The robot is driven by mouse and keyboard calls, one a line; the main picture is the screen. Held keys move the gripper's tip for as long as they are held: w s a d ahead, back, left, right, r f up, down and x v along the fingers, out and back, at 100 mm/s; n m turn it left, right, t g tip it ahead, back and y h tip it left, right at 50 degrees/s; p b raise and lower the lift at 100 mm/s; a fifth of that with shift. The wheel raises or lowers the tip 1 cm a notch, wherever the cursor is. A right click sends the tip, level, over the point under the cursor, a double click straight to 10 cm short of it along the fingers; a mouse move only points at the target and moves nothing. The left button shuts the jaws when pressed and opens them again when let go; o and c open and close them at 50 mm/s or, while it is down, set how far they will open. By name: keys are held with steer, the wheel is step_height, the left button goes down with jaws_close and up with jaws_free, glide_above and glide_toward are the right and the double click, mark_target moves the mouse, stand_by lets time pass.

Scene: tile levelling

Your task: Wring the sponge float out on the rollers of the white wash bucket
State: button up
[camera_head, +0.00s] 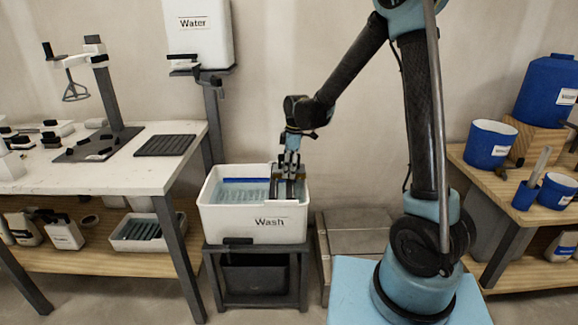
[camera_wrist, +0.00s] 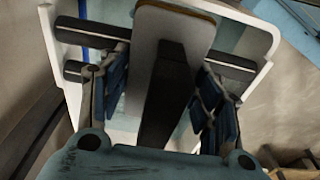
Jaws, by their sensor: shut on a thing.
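The white wash bucket (camera_head: 222,222), labelled "Wash", stands on a low dark stand with pale blue water inside. My gripper (camera_head: 289,165) points down over the bucket's right part and is shut on the sponge float. In the wrist view the float (camera_wrist: 150,45) shows its grey board, tan sponge edge and dark handle between the blue-padded fingers. Dark rollers (camera_wrist: 232,66) extend from both sides of the float inside the white rim. The float lies over the rollers; whether the sponge presses on them is hidden beneath the board.
A white-topped workbench (camera_head: 100,178) with tools stands to the left. A white water tank (camera_head: 198,35) stands behind the bucket. A wooden bench (camera_head: 495,180) with blue buckets stands at right. A pale tile stack (camera_head: 350,235) is right of the bucket.

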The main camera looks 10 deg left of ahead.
steer(key=shift+f, duration=0.55)
stand_by(0.6)
